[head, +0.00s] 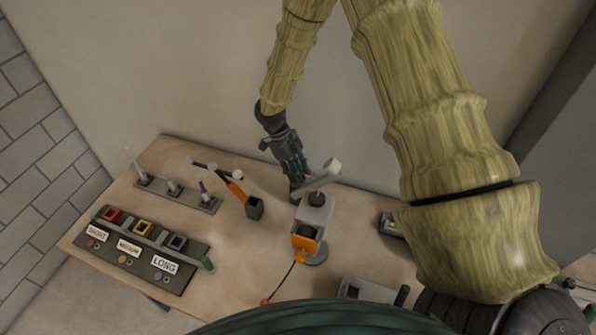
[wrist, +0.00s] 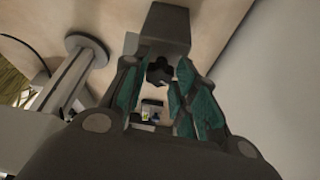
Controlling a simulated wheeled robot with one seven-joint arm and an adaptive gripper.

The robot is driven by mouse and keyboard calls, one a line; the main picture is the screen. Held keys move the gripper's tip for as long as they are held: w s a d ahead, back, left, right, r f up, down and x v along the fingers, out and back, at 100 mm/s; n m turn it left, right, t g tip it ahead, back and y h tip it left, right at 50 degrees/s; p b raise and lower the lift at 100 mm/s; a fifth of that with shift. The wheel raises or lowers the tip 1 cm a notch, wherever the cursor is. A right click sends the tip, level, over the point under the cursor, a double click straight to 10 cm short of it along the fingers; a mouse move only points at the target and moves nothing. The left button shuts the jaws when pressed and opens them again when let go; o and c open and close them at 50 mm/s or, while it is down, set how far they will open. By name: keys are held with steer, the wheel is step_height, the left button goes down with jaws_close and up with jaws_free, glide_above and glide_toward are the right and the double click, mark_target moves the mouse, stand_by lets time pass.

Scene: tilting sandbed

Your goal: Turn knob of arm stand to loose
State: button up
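A grey stand (head: 315,212) with an orange front part and a pale arm ending in a round disc stands on the table in the head view. I take it for the arm stand. My gripper (head: 296,180) is at its back left, pointing down beside the pale arm. In the wrist view, a dark lobed knob (wrist: 159,71) shows in the gap between the teal finger pads of my gripper (wrist: 160,85), in front of a grey block (wrist: 166,25). The fingers are apart. I cannot tell whether either touches the knob.
A dark cup with a jointed orange arm (head: 236,190) stands left of the stand. A labelled panel (head: 132,268) and a small rack (head: 180,197) are farther left. The wall is close behind.

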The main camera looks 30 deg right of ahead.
steer(key=shift+c, duration=0.8)
steer(key=shift+n, duration=0.3)
steer(key=n+t, duration=0.1)
steer(key=n, duration=0.1)
steer(key=shift+s+a+n+h+b, duration=0.1)
steer(key=shift+n+h+b, duration=0.2)
steer(key=shift+h+b, duration=0.1)
steer(key=shift+r+n+t+h, duration=0.1)
steer(key=shift+n+t+h, duration=0.3)
steer(key=shift+n, duration=1)
steer(key=o, duration=1.1)
steer(key=shift+c, duration=0.2)
steer(key=shift+a, duration=0.1)
steer(key=v, duration=0.7)
steer(key=shift+r, duration=0.45)
